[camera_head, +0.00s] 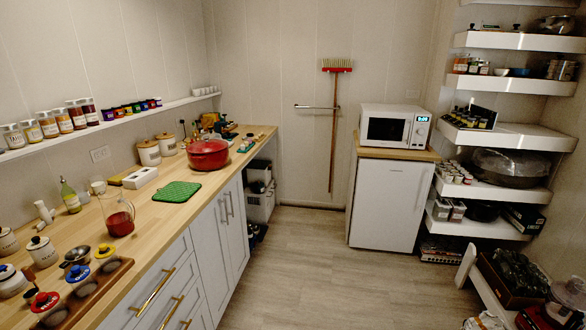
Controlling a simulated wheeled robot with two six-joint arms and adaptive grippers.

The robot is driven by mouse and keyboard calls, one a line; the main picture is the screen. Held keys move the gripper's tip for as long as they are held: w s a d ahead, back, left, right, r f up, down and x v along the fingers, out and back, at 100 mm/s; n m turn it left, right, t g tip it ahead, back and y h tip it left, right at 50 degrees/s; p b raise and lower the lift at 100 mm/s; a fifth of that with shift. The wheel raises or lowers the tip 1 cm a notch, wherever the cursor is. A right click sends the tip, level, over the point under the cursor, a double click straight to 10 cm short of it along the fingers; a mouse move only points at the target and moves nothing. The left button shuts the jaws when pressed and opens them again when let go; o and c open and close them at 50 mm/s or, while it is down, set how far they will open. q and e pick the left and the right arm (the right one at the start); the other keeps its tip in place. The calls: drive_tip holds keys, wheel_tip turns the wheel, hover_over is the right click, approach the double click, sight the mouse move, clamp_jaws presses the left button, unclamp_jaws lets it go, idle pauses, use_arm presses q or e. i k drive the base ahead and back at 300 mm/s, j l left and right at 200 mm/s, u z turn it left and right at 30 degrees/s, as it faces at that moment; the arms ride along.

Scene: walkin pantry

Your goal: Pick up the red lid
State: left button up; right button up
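A small round red lid (43,301) with a dark knob is at the near left, by a wooden tray (110,280) on the counter. A blue lid (78,272) and a yellow lid (105,251) of like shape are in a row beyond it. I cannot tell whether the red lid rests on a jar or in the tray. A large red pot (208,154) with a red cover stands farther back on the same counter. Neither of my grippers is in view.
The wooden counter (150,222) also holds a glass jug (119,216) of red liquid, a green mat (176,192), white canisters (41,251) and a small metal bowl (76,256). The floor (290,260) is open in the middle. A fridge (389,205) and shelves stand at the right.

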sight(206, 145)
drive_tip(key=i+u, duration=0.15)
drive_tip(key=i, duration=0.25)
drive_tip(key=i+l+u, duration=0.2)
drive_tip(key=i, duration=0.25)
drive_tip(key=i+l+u, duration=0.15)
drive_tip(key=i, duration=0.25)
drive_tip(key=i+l+u, duration=0.2)
drive_tip(key=i, duration=0.2)
